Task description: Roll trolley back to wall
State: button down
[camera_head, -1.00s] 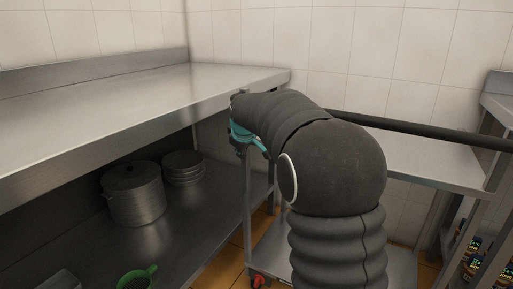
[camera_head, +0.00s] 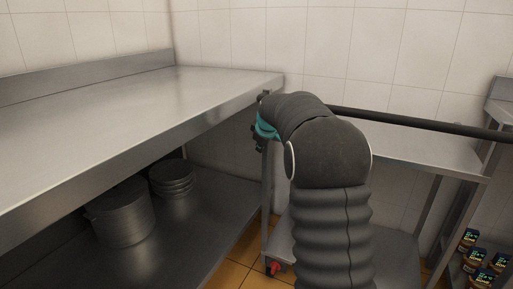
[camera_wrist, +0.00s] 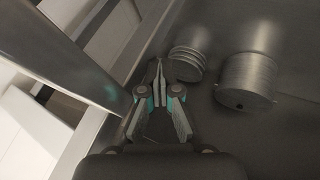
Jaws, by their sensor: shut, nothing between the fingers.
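The trolley (camera_head: 405,150) is a steel cart with a flat top, a lower shelf and a long black handle bar (camera_head: 420,121). It stands right of the workbench, in front of the tiled wall, and a red caster (camera_head: 274,268) shows at its near left foot. My arm hides much of its left side. My gripper (camera_head: 260,137), dark with teal parts, is at the trolley's left end beside the bench corner. In the wrist view my gripper (camera_wrist: 160,72) has its fingertips together with nothing held. Whether it touches the trolley cannot be told.
A long steel workbench (camera_head: 120,110) fills the left side. Its lower shelf holds a lidded pot (camera_head: 122,218) and stacked pans (camera_head: 172,180). Another steel rack (camera_head: 502,100) and several dark jars (camera_head: 475,258) stand at the right. Orange floor (camera_head: 238,268) shows between bench and trolley.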

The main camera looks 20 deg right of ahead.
jog(key=shift+d, duration=0.35)
jog(key=shift+s, duration=0.1)
jog(key=s+a+r+b, duration=0.2)
jog(key=s+a+r, duration=0.2)
jog(key=s+r, duration=0.45)
jog(key=s+a+f+m+g, duration=0.25)
jog(key=s+f+m, duration=0.35)
jog(key=s+f, duration=0.4)
jog(key=s+a+f+m, duration=0.1)
jog(key=s+a, duration=0.3)
jog(key=s, duration=1)
jog(key=s+a+f, duration=0.1)
jog(key=s+a, duration=0.3)
jog(key=s, duration=1.1)
jog(key=shift+a+f+m+t+y, duration=0.2)
jog(key=shift+f+m+t+y, duration=0.1)
jog(key=shift+m+t+y, duration=0.1)
